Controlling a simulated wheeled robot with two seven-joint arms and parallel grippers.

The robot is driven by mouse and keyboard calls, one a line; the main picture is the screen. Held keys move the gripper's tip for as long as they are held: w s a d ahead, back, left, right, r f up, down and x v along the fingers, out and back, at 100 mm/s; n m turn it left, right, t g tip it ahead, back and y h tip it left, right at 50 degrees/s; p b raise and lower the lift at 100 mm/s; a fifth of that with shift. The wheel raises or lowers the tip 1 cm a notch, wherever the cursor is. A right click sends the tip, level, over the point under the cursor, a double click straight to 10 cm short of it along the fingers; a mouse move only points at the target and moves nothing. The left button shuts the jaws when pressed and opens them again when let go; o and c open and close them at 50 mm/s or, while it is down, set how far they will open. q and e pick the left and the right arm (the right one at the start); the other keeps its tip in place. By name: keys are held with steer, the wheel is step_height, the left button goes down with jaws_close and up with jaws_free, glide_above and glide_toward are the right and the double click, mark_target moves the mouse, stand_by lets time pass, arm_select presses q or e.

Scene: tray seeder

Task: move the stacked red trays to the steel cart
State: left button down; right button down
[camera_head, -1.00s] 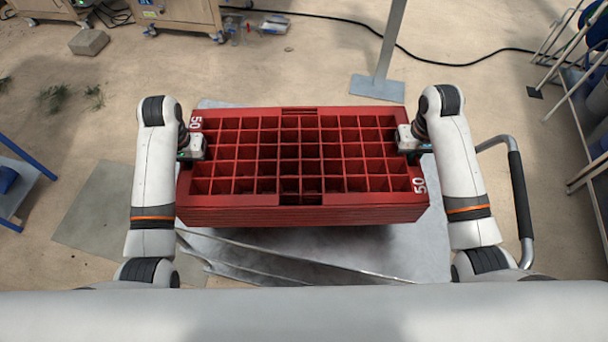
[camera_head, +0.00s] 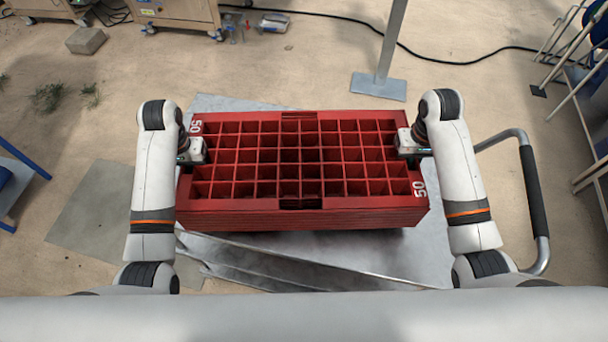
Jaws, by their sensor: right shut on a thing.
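The stacked red trays (camera_head: 300,218) are level in front of me in the head view, with a grid of empty cells on top and a white "50" at two corners. My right gripper (camera_head: 404,150) is shut on the right end rim of the stack. My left gripper (camera_head: 190,150) is at the left end rim and appears shut on it; its fingertips are hidden. The steel cart (camera_head: 425,255) is under the stack, with its bare metal top showing around it. I cannot tell whether the stack touches the cart.
The cart's black-gripped handle (camera_head: 533,195) stands at the right, close to my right arm. A post on a grey foot plate (camera_head: 378,86) stands behind the stack. A rack (camera_head: 590,110) is at the far right. Cabinets (camera_head: 178,14) and a grey block (camera_head: 86,40) are at the back left.

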arm_select(q)
steer(key=c, duration=2)
jaws_free()
steer(key=shift+f, duration=0.3)
arm_select(e)
steer(key=c, duration=2)
jaws_free()
steer(key=shift+f, duration=0.35)
arm_select(q)
steer(key=o, duration=0.4)
steer(key=shift+r, duration=0.1)
arm_select(e)
steer(key=o, duration=0.4)
steer(key=shift+r, duration=0.15)
arm_select(q)
steer(key=shift+o, duration=0.2)
arm_select(e)
steer(key=shift+o, duration=0.2)
arm_select(q)
steer(key=shift+r, duration=0.1)
steer(key=r, duration=0.4)
steer(key=shift+w+a+r, duration=0.1)
steer(key=shift+w, duration=0.2)
steer(key=shift+s+r, duration=0.3)
steer(key=shift+r, duration=1.25)
arm_select(e)
steer(key=shift+r, duration=0.15)
step_height(320, 180, up, 12)
steer(key=shift+f, duration=0.15)
